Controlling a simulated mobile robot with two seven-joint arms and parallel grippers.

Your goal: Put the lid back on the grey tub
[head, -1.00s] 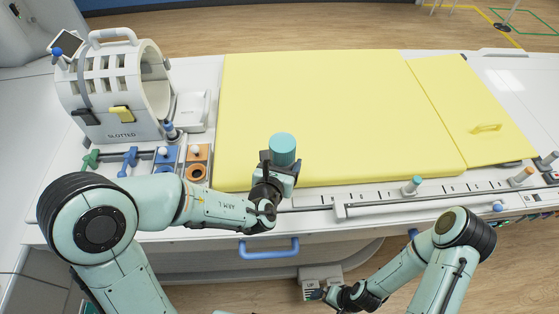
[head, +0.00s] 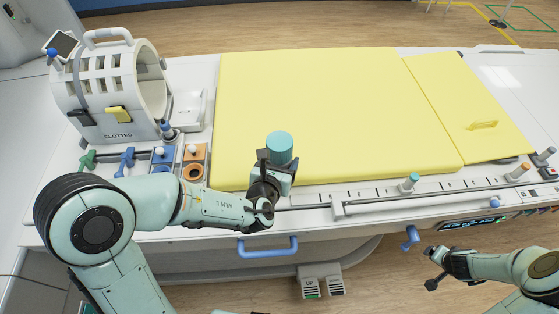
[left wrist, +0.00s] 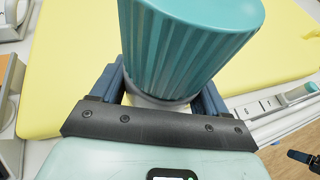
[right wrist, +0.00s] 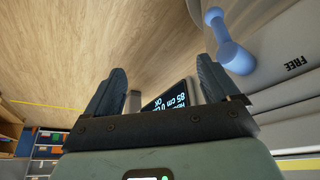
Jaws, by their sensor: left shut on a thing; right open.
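My left gripper (head: 268,163) is shut on a teal ribbed cylinder (head: 279,148) and holds it upright near the front edge of the yellow pad. In the left wrist view the teal cylinder (left wrist: 188,45) stands above the fingers, and a pale grey lower part (left wrist: 155,101) sits between them. I cannot tell whether this is the lid, or a lid on a grey tub. I cannot make out a separate grey tub. My right gripper (head: 430,268) is open and empty, off the front of the table over the floor. Its spread fingers show in the right wrist view (right wrist: 160,85).
A slotted white coil (head: 112,92) stands at the left back beside a low white box (head: 188,108). Blue and orange holders (head: 194,172) lie in front. A rail (head: 420,204), blue handle (head: 268,248) and blue lever (head: 410,238) line the front.

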